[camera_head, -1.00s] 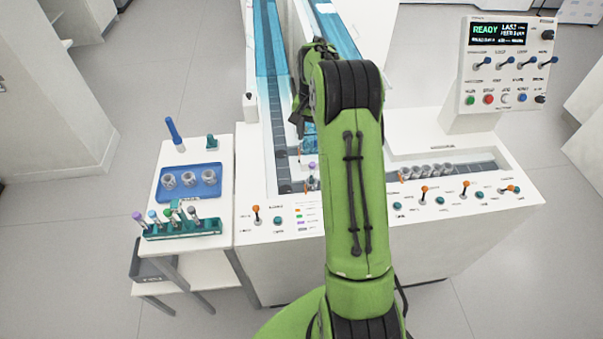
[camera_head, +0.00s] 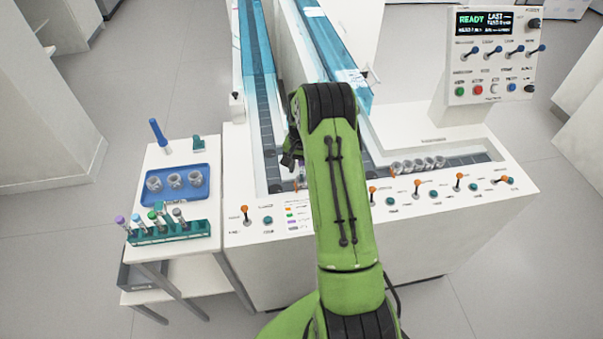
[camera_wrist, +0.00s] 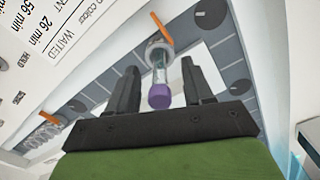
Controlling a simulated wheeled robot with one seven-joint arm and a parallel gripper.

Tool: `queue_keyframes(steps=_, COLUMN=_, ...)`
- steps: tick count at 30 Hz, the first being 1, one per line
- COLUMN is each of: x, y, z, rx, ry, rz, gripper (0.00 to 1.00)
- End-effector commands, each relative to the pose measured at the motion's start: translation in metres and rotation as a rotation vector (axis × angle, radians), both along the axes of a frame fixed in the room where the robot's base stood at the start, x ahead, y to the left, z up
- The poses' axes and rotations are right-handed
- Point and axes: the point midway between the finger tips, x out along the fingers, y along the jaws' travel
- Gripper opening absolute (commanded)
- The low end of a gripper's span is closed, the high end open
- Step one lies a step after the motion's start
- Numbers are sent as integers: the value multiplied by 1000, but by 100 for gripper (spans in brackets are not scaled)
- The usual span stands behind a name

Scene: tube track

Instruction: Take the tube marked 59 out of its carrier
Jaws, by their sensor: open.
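In the wrist view a tube with a purple cap (camera_wrist: 159,97) stands in a clear round carrier (camera_wrist: 162,52) on the track, by an orange stop (camera_wrist: 161,27). No number can be read on the tube. My gripper (camera_wrist: 159,68) is open, with one dark finger on each side of the tube and a gap visible on both sides. In the head view my arm hides this tube and most of the gripper.
A side table at left holds a blue tray (camera_head: 183,199) with several carriers and a teal rack (camera_head: 168,233) of capped tubes. More carriers (camera_head: 418,164) stand on the track at right. Orange levers line the front panel. A control box (camera_head: 492,60) stands at back right.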

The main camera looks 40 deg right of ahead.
Motion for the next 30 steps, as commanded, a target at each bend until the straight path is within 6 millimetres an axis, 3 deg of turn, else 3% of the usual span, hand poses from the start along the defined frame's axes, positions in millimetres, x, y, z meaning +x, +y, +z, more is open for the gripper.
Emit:
queue_keyframes(steps=1, x=0, y=0, z=1, rx=0, ry=0, rz=0, gripper=48)
queue_keyframes(steps=10, x=0, y=0, z=1, rx=0, ry=0, rz=0, gripper=4)
queue_keyframes(steps=19, x=1, y=0, z=9, rx=-1, ry=-2, rz=0, gripper=4)
queue_keyframes(steps=30, x=1, y=0, z=92, rx=-2, ry=-3, rz=0, gripper=4)
